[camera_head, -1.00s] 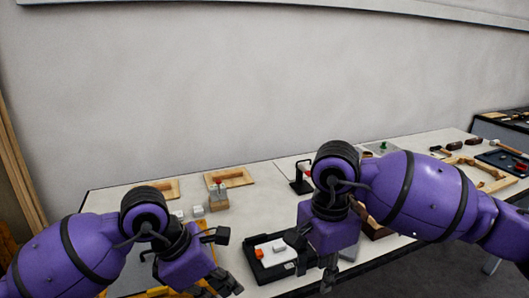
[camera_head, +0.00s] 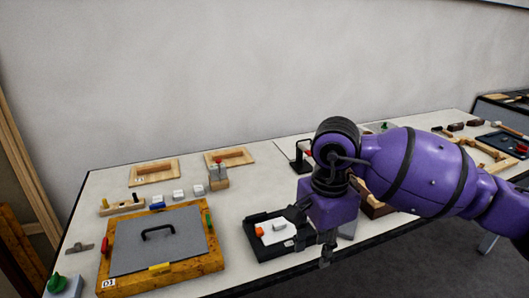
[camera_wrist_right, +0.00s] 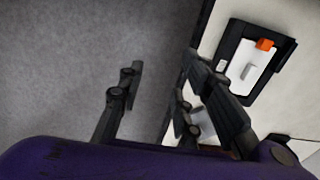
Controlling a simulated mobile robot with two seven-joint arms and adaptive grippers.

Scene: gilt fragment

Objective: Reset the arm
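My right arm (camera_head: 425,170) is purple with black bands and comes in from the right, over the table's front edge. Its gripper (camera_head: 308,242) points down beside the black tray (camera_head: 254,252), with its fingers apart. In the right wrist view, the gripper (camera_wrist_right: 165,85) has a wide gap between its dark fingers and nothing between them. Grey floor shows behind that gap, and the tray (camera_wrist_right: 228,34) lies to the right. My left arm and its gripper are out of view.
The table (camera_head: 110,182) holds a wooden frame with a grey handled panel (camera_head: 155,252) at left. Wooden trays (camera_head: 154,172) and small white blocks (camera_head: 179,194) stand behind it. A green-knobbed piece (camera_head: 62,285) sits at the front left corner. A wall closes the back.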

